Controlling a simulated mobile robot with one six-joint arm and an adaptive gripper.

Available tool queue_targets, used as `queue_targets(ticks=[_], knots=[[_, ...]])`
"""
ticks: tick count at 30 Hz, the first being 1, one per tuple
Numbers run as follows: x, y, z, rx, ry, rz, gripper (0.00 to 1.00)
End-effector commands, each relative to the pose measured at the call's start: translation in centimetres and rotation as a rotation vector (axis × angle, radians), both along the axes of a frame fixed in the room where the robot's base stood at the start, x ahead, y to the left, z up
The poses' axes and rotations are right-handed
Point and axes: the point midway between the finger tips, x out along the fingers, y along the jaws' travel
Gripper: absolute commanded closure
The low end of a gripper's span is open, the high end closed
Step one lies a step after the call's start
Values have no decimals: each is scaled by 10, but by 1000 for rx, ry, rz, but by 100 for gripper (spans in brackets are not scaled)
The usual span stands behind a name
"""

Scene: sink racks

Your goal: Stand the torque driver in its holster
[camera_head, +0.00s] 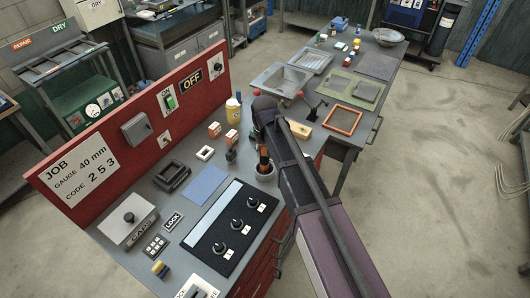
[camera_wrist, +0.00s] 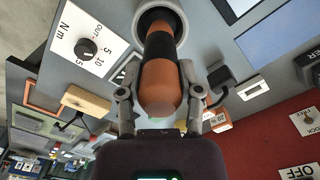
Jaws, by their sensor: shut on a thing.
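The torque driver (camera_wrist: 160,75) has an orange handle with a black band. It lies between the two fingers of my gripper (camera_wrist: 160,98), which is shut on it. The holster (camera_wrist: 147,17) is a grey round cup with a dark opening, at the top of the wrist view. The driver's far end lines up with this opening; how deep it sits is hidden. In the head view the driver (camera_head: 263,152) looks roughly upright over the holster (camera_head: 265,175), its lower end at the cup. My gripper (camera_head: 263,138) is largely hidden by my arm there.
A red panel (camera_head: 100,165) with switches backs the grey bench. A black panel with several knobs (camera_head: 235,222) and a blue mat (camera_head: 204,187) lie left of the holster. A wooden block (camera_head: 300,130) and an orange frame (camera_head: 343,120) lie beyond. A yellow container (camera_head: 233,112) stands behind.

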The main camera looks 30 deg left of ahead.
Motion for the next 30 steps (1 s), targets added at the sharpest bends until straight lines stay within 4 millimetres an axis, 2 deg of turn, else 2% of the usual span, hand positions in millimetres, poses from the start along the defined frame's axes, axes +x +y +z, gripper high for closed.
queue_targets(ticks=[8,9,12,30], knots=[[0,0,-3,0,0,-1,100],[0,0,-3,0,0,-1,51],[0,0,-2,0,0,-1,21],[1,-1,2,0,0,-1,19]])
